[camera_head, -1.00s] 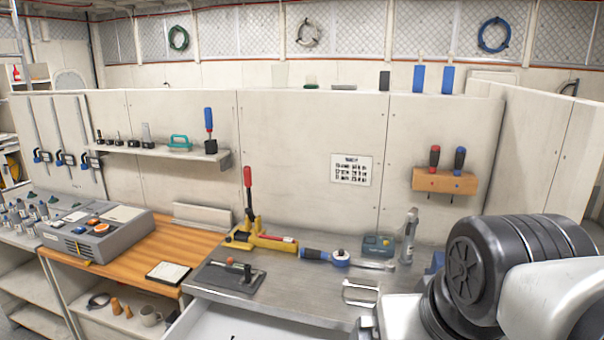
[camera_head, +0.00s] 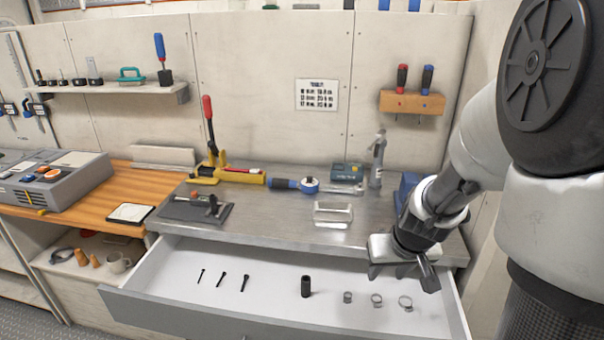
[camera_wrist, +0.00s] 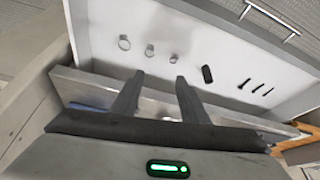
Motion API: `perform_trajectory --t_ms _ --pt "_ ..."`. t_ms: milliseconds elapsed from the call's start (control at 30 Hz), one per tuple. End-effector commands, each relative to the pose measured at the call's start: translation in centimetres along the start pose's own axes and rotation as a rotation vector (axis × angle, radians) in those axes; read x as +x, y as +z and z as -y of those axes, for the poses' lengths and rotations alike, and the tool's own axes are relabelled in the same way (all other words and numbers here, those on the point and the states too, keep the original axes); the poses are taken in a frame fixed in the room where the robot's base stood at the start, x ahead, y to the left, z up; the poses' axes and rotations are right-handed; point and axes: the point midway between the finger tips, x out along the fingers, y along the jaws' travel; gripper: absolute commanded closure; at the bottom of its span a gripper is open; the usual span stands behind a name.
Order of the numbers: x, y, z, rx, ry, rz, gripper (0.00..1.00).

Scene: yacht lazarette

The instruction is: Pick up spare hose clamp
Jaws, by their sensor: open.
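Several small items lie in the open white drawer (camera_head: 270,305). At its right end are three small metal rings that look like hose clamps: a left one (camera_head: 347,297), a middle one (camera_head: 377,300) and a right one (camera_head: 405,303). The wrist view shows them as a large ring (camera_wrist: 124,42), a middle ring (camera_wrist: 149,50) and a small ring (camera_wrist: 173,58). Which is the spare clamp I cannot tell. My gripper (camera_head: 403,277) is open and empty, above the drawer's back right part. In the wrist view its fingertips (camera_wrist: 158,78) point towards the rings, apart from them.
A black cylinder (camera_head: 305,286) and three dark bolts (camera_head: 222,280) lie left in the drawer. On the metal bench above stand a clear tray (camera_head: 333,213), a blue-handled wrench (camera_head: 308,185), a yellow tool with red lever (camera_head: 215,165) and a spray bottle (camera_head: 377,160).

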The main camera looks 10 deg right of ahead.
Motion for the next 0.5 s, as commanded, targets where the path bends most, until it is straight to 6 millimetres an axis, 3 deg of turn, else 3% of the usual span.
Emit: perform_trajectory --t_ms 33,100,333,500 --pt "2.6 0.8 -1.0 0.022 0.004 0.011 0.59" --pt "4.1 1.1 -1.9 0.039 0.011 0.011 0.59" --pt "7.1 1.5 -2.6 0.052 0.016 0.015 0.59" --pt "10.8 1.6 -2.7 0.053 0.015 0.017 0.59"
